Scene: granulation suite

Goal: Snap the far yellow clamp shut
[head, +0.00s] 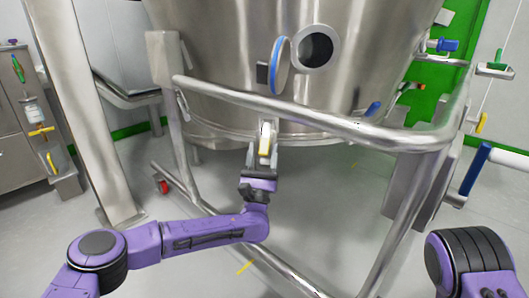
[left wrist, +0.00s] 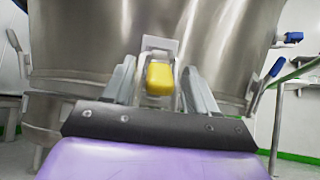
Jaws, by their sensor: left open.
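A yellow clamp (head: 265,149) sits on the lower rim of the big steel vessel (head: 230,90). In the left wrist view the yellow clamp handle (left wrist: 159,79) is central, below a pale bracket (left wrist: 160,44). My left gripper (head: 264,143) is open. Its two grey fingers stand on either side of the yellow handle, with visible gaps; I see no grip on it. Whether the clamp is latched is unclear. Only part of my right arm shows at lower right; its gripper is out of view.
A thick steel frame rail (head: 300,119) crosses in front of the vessel, close above my left gripper. A blue handle (head: 373,108) is farther right on the vessel. An open round port (head: 315,47) with a blue-edged cover (head: 280,66) is above. A cabinet (head: 22,160) stands left.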

